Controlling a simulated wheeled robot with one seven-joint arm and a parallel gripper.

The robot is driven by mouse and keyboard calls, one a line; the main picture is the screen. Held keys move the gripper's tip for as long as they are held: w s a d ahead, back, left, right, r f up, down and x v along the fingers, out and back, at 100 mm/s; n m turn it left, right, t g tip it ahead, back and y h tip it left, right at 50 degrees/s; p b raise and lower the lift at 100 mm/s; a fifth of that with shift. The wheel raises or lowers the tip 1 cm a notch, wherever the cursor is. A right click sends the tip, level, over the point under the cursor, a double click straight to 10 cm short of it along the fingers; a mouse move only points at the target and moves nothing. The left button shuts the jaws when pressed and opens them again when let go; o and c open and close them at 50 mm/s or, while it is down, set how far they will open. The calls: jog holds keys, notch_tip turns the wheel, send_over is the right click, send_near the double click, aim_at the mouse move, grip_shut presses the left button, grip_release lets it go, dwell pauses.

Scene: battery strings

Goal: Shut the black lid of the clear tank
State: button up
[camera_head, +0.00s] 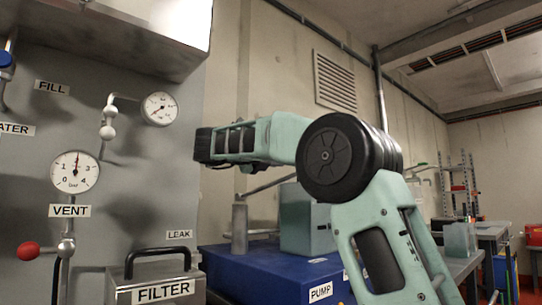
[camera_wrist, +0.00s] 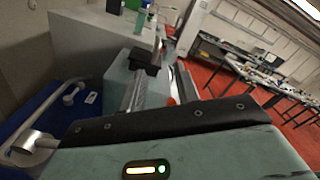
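In the wrist view, my teal-and-black wrist housing fills the bottom. A black piece (camera_wrist: 146,60) beyond the housing is unclear.
A grey panel with gauges (camera_head: 75,172) and a red-knobbed lever (camera_head: 28,251) stands at left. A FILTER box (camera_head: 155,291) with a black handle is below. The blue pump base (camera_head: 240,262) carries pipework and a grey-green box (camera_head: 306,232). Red floor (camera_wrist: 205,70) shows beyond.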

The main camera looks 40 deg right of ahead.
jog(key=shift+w+a, duration=0.1)
jog(key=shift+a, duration=1.6)
